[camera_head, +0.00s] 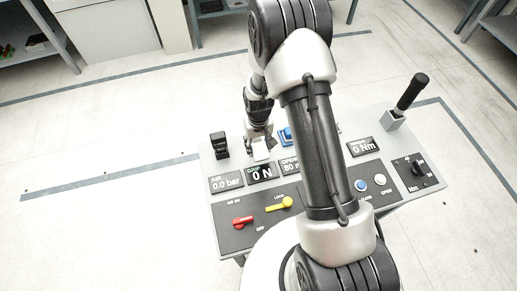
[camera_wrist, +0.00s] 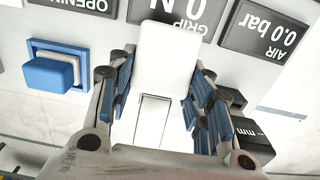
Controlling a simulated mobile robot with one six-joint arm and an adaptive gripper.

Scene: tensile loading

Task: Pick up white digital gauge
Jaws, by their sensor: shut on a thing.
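The white digital gauge (camera_wrist: 168,55) is a plain white block with a narrower pale part (camera_wrist: 152,122) toward the wrist. In the wrist view it stands between the two blue-padded fingers of my gripper (camera_wrist: 160,88), which is shut on it. In the head view the gauge (camera_head: 261,151) shows as a small white shape just under my gripper (camera_head: 261,138), at the panel's far edge behind the GRIP display. Its own screen is not visible. I cannot tell whether it still touches the panel.
A black upright device (camera_head: 219,145) stands left of the gauge; its "mm" face (camera_wrist: 242,135) shows in the wrist view. A blue block on a blue base (camera_wrist: 52,73) is on the other side. The panel (camera_head: 290,222) has red and yellow levers, and a black-handled lever (camera_head: 411,92) at right.

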